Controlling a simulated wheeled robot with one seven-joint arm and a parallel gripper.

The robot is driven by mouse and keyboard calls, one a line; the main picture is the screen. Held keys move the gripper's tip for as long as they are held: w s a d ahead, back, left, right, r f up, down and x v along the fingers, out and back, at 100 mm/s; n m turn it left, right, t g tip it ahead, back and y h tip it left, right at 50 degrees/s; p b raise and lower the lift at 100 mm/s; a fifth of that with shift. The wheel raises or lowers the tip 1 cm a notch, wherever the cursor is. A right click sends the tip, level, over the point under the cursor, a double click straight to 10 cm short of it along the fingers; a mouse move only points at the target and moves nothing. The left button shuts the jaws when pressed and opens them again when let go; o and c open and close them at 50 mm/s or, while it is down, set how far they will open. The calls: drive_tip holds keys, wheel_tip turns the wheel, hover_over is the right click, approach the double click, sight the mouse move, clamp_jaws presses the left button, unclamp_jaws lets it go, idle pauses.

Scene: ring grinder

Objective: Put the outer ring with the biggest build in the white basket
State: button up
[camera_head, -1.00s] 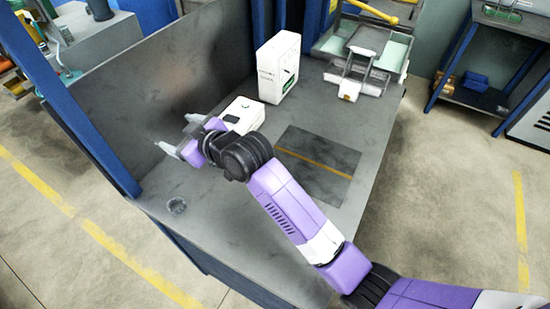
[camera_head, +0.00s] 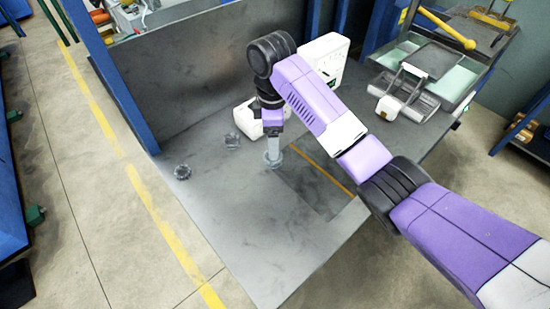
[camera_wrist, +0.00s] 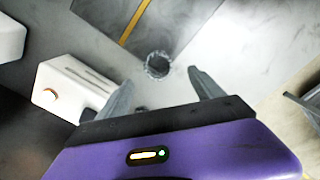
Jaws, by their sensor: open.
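A metal ring (camera_wrist: 157,65) lies on the grey table in the wrist view, just beyond and between the fingertips of my gripper (camera_wrist: 161,80). My gripper is open and its fingers are empty. In the head view my gripper (camera_head: 272,156) points down at the table's middle, largely covering what is beneath it. Two toothed, dark metal rings lie to its left: one (camera_head: 182,172) near the table's left side and one (camera_head: 232,141) closer in. I cannot tell which ring has the biggest build. I cannot clearly make out a white basket.
A low white box (camera_head: 246,117) stands behind my gripper, and a taller white box (camera_head: 325,54) stands farther back. A dark panel with a yellow stripe (camera_head: 330,170) lies right of my gripper. A metal fixture (camera_head: 405,92) is at the back right. The table's front left is clear.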

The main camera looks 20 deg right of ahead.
sight(269, 165)
wheel_tip(269, 165, down, 7)
drive_tip(key=shift+w+f+p, duration=0.15)
drive_tip(key=shift+f+p, duration=0.05)
drive_tip(key=shift+p, duration=0.6)
drive_tip(key=c, duration=1.6)
clamp_jaws()
drive_tip(key=shift+r, duration=0.2)
